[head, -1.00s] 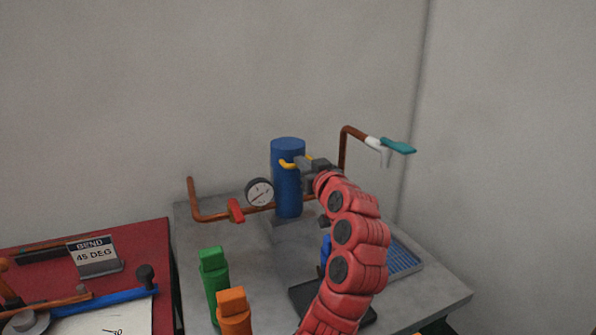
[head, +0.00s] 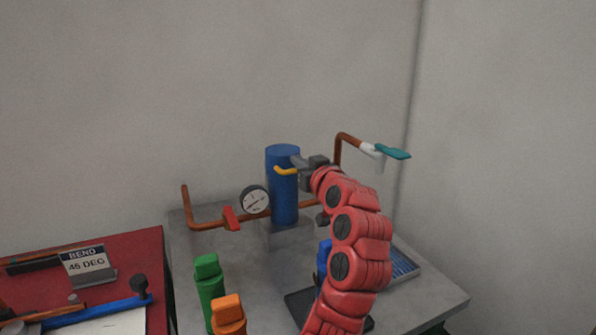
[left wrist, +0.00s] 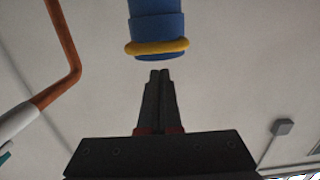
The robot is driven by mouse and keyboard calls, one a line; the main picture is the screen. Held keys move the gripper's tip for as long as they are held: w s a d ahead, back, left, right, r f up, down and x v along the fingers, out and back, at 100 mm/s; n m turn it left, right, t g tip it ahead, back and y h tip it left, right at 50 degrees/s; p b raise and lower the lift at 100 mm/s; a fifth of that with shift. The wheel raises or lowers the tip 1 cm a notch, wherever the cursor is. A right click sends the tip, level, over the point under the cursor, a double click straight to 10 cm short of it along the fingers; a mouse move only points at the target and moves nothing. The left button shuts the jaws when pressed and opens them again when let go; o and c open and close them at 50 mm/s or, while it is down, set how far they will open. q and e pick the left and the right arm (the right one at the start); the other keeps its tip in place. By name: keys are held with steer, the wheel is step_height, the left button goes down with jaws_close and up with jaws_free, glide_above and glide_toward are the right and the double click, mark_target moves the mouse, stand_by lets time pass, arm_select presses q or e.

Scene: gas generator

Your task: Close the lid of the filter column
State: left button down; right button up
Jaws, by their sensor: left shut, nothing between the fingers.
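The blue filter column (head: 283,205) stands upright on the grey table. Its blue top (head: 282,151) appears to sit on the column; I cannot tell whether the lid is fully down. A yellow handle (head: 286,171) juts out near the top. In the left wrist view the column (left wrist: 156,25) hangs upside down with the yellow handle (left wrist: 157,47) near its end. My left gripper (head: 297,162) is at the column's upper right, close to the handle. Its fingers (left wrist: 160,72) are shut and empty, just apart from the column's end in the wrist view. My right gripper is out of view.
A pressure gauge (head: 255,200) and copper pipe with a red valve handle (head: 231,218) are left of the column. A teal-handled pipe (head: 393,153) rises at right. Green (head: 208,285) and orange (head: 228,313) objects stand in front. The wall behind is bare.

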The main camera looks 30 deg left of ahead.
arm_select(q)
steer(key=s+d+r, duration=0.1)
steer(key=s+d, duration=0.2)
steer(key=s, duration=0.4)
steer(key=s+d+r, duration=0.1)
steer(key=s+d, duration=0.1)
steer(key=s, duration=0.5)
steer(key=shift+s+d+r+p, duration=0.35)
steer(key=shift+d, duration=0.05)
